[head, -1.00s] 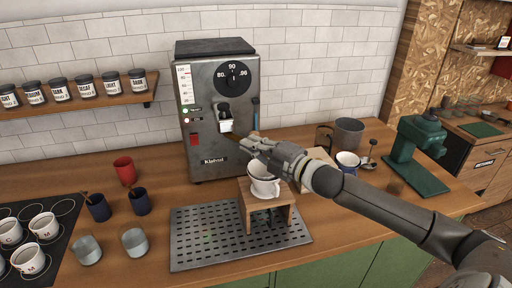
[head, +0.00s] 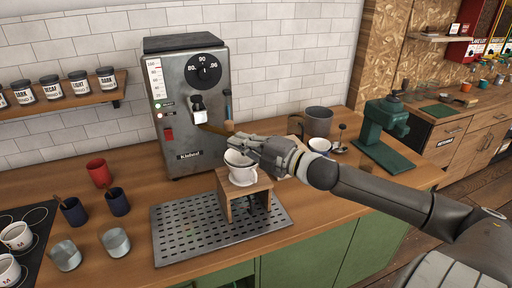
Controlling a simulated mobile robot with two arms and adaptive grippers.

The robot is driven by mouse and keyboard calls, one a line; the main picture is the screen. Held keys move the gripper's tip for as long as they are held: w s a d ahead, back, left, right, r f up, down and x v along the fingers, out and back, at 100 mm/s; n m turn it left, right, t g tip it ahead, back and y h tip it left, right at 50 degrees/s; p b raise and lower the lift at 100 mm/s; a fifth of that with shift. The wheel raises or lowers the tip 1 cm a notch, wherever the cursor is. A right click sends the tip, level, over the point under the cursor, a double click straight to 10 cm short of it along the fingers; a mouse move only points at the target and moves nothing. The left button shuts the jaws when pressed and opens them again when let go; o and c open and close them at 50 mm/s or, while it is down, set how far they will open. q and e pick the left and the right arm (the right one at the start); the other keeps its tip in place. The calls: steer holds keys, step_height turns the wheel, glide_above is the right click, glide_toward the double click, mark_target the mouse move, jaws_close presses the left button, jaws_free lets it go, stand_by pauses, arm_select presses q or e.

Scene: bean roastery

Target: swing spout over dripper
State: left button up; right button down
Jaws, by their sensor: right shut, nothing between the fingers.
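The grey machine (head: 188,128) stands against the tiled wall with its dial and white spout mount facing me. The thin brown spout (head: 216,130) reaches from the mount toward the right, and its outer end is hidden behind my right gripper. The white dripper (head: 242,175) sits on a small wooden stand (head: 229,202) on the perforated tray. My right gripper (head: 232,143) is shut and empty, just above the dripper's rim and beside the spout; I cannot tell whether it touches either. My left gripper is not in view.
The drip tray (head: 180,240) lies in front. Red (head: 99,172) and blue cups and glass tumblers (head: 116,242) stand at left. A grey metal jug (head: 318,121), a blue-and-white cup and a green grinder (head: 384,135) stand at right. The counter's front right is clear.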

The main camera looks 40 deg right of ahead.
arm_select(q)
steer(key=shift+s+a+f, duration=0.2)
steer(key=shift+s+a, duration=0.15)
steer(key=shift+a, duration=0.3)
arm_select(e)
steer(key=shift+s+d, duration=1.3)
steer(key=shift+s, duration=0.2)
